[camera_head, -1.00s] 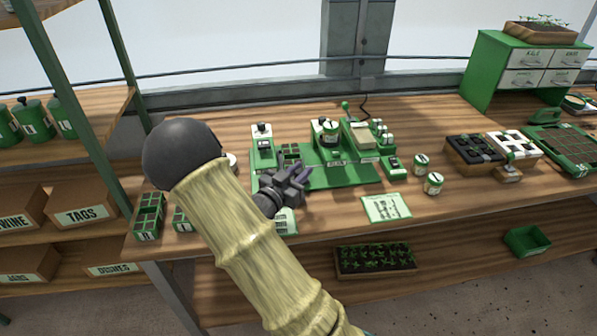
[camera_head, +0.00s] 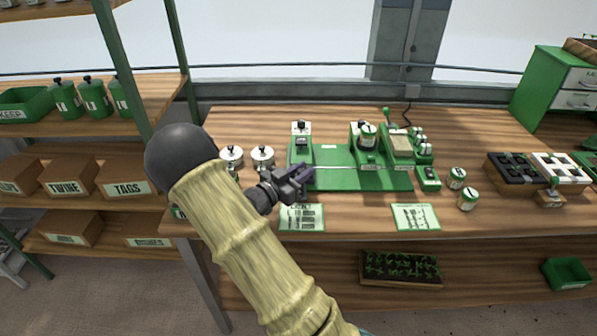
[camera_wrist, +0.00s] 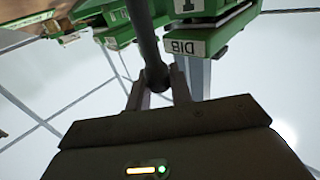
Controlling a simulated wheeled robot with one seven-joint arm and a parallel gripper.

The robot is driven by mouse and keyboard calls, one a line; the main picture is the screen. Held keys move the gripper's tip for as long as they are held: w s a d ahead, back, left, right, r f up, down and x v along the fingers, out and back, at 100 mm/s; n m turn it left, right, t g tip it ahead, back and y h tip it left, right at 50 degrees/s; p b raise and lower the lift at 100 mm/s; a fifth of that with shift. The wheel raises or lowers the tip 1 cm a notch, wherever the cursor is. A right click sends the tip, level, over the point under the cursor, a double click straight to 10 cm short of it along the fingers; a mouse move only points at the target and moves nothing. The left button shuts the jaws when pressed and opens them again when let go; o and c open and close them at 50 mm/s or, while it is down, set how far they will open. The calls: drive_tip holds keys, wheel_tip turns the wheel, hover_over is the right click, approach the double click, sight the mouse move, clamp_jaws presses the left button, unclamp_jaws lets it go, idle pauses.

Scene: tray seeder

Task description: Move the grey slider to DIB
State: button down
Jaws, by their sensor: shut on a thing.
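In the wrist view my gripper (camera_wrist: 157,92) is shut around the ball-shaped end of a dark grey rod, which appears to be the grey slider's handle (camera_wrist: 150,40). An upside-down white label reading DIB (camera_wrist: 183,47) is on a green block just right of the rod, apart from it. In the head view my gripper (camera_head: 303,183) is at the front left edge of the green seeder (camera_head: 335,180). The slider is not clear there, hidden by my gripper. The slider's exact setting cannot be told.
Two round silver lids (camera_head: 262,155) stand left of the seeder. Two printed cards (camera_head: 416,216) lie in front. Small labelled cans (camera_head: 467,199) and black and white trays (camera_head: 512,167) stand to the right. Shelves with boxes (camera_head: 125,185) are at the left.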

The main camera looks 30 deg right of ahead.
drive_tip(key=shift+w+a, duration=0.15)
drive_tip(key=shift+a, duration=0.05)
drive_tip(key=c, duration=1.3)
unclamp_jaws()
drive_tip(key=shift+a, duration=0.15)
drive_tip(key=b+v, duration=0.1)
drive_tip(key=v, duration=1.6)
drive_tip(key=shift+a+r, duration=0.1)
